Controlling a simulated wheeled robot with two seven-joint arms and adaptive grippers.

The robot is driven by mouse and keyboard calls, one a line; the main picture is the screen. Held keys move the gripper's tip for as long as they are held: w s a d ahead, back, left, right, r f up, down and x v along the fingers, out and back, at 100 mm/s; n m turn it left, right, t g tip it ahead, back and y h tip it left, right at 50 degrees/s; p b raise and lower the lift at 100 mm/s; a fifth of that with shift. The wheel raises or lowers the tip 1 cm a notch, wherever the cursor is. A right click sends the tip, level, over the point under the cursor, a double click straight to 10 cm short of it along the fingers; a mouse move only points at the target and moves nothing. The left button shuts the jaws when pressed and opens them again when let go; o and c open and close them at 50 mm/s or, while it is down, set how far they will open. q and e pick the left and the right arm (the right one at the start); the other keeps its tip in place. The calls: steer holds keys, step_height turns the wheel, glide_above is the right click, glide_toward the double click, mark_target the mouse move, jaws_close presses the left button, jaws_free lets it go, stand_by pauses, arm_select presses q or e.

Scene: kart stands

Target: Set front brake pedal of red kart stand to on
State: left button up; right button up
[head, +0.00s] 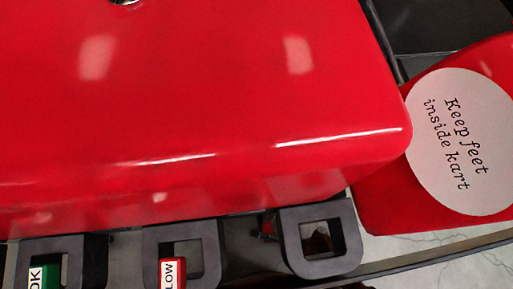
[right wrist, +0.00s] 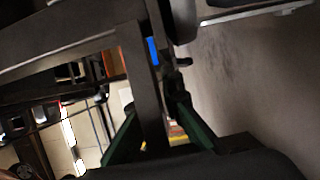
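The red kart stand's body (head: 200,110) fills most of the head view. I cannot make out the front brake pedal for certain, nor its setting. Dark square loops hang along the body's lower edge; the right one (head: 350,250) carries no visible tag. In the right wrist view my right gripper (right wrist: 153,95) has its two dark green fingers on either side of a dark grey bar (right wrist: 145,75). I cannot tell whether they press on it. In the head view no gripper shows clearly. My left gripper is not in view.
A green tag reading OK (head: 36,277) and a red tag reading LOW (head: 173,274) sit at the other two loops. A red panel (head: 385,207) with a round "Keep feet inside kart" sticker (head: 460,140) is at right. A grey wall (right wrist: 250,80) is close right of the gripper.

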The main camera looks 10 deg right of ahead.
steer(key=shift+f, duration=0.1)
jaws_close()
stand_by(0.3)
steer(key=n, duration=0.1)
steer(key=f+n+y, duration=0.1)
steer(key=shift+w+d+f+n, duration=0.1)
steer(key=shift+d+n, duration=0.05)
steer(key=shift+n, duration=0.15)
jaws_free()
steer(key=o, duration=0.5)
steer(key=v, duration=0.7)
steer(key=shift+d, duration=0.1)
